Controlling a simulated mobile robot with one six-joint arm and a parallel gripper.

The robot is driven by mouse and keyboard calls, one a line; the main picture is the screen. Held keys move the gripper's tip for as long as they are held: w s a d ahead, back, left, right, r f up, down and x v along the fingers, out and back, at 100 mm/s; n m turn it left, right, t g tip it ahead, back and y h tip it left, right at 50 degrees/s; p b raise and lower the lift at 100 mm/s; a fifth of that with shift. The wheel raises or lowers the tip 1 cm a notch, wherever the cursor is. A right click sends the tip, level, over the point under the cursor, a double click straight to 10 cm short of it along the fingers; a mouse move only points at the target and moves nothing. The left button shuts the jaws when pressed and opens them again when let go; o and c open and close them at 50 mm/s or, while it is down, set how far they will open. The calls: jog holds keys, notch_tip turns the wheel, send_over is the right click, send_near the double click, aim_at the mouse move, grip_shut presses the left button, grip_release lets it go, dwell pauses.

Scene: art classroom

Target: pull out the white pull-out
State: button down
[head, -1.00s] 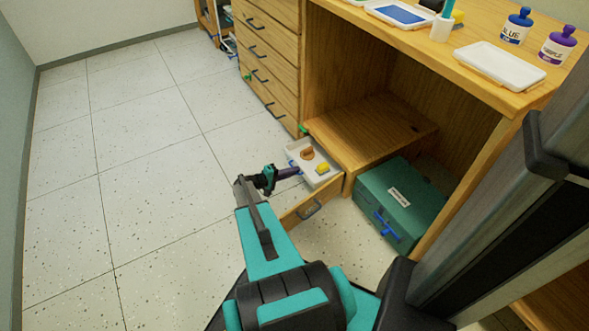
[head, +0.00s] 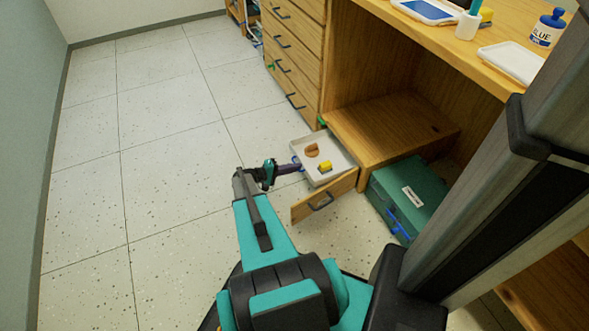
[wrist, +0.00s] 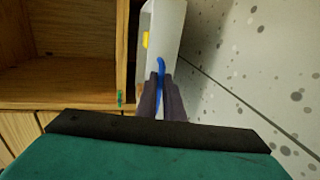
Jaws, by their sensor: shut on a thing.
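The white pull-out (head: 338,149) is a shallow tray that sticks out of the low part of the wooden desk, above the floor. It holds a brown item (head: 312,150) and a yellow item (head: 325,166). Its blue handle (wrist: 160,64) shows in the wrist view between the dark fingers. My gripper (head: 298,167) is at the front of the pull-out, shut on the blue handle. In the wrist view my gripper (wrist: 161,82) hides part of the handle, and the white pull-out (wrist: 167,24) extends beyond it.
A wooden drawer front with a dark handle (head: 322,203) stands out just beside the pull-out. A green case (head: 411,196) sits on the floor to the right. Closed wooden drawers (head: 293,60) stand behind. The tiled floor (head: 170,170) to the left is clear.

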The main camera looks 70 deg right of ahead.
jog(key=c, duration=1.9)
grip_release()
jog(key=shift+w+d+r, duration=0.1)
jog(key=shift+d+r, duration=0.05)
jog(key=p+v, duration=0.3)
jog(key=v, duration=1)
jog(key=shift+w+a+p, duration=0.2)
jog(key=shift+a+p, duration=0.1)
jog(key=shift+p, duration=0.1)
jog(key=shift+r, duration=0.1)
